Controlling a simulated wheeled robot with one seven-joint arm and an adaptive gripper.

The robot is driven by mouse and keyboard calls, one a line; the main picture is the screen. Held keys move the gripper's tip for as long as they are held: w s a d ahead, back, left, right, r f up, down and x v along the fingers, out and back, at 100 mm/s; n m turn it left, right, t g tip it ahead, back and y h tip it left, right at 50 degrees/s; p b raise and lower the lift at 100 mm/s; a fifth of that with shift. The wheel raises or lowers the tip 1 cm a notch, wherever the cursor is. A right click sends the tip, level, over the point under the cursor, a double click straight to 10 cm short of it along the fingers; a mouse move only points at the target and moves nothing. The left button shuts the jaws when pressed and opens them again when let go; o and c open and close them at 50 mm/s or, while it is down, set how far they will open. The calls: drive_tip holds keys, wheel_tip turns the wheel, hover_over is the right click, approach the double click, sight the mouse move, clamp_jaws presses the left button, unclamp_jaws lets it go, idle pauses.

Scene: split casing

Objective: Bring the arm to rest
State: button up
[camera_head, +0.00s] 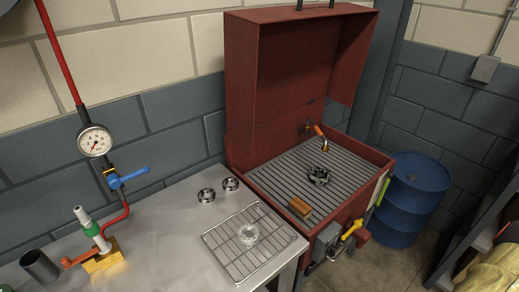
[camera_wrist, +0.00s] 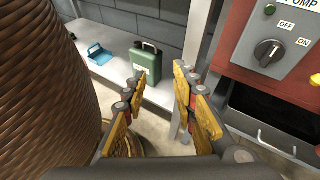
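My gripper (camera_wrist: 165,82) shows in the wrist view with its two yellow-and-dark fingers apart and nothing between them. It hangs in free space in front of a shelf or bench and a red cabinet.
In the wrist view, a large woven brown basket (camera_wrist: 80,80) is close on the left, and a red cabinet with a pump switch panel (camera_wrist: 270,53) is on the right. A green can (camera_wrist: 145,60) stands behind. The head view shows an open red parts washer (camera_head: 290,110), a metal bench (camera_head: 165,235) and a blue drum (camera_head: 410,200).

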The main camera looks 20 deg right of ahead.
drive_tip(key=w+a+r+n+g+h, duration=0.1)
drive_tip(key=a+r+n+g+h, duration=0.3)
drive_tip(key=r+n, duration=0.55)
drive_tip(key=w+a+r+n+g+h, duration=0.15)
drive_tip(key=r+n+g+h, duration=0.4)
drive_tip(key=r, duration=0.65)
drive_tip(key=w+a+r+n+t+h, duration=0.1)
drive_tip(key=a+r+n+t, duration=0.6)
drive_tip(key=a+r, duration=0.9)
drive_tip(key=n, duration=0.2)
drive_tip(key=shift+n+h, duration=0.3)
drive_tip(key=shift+h, duration=0.05)
drive_tip(key=shift+w+r, duration=0.1)
drive_tip(key=shift+w, duration=0.05)
drive_tip(key=shift+c, duration=0.9)
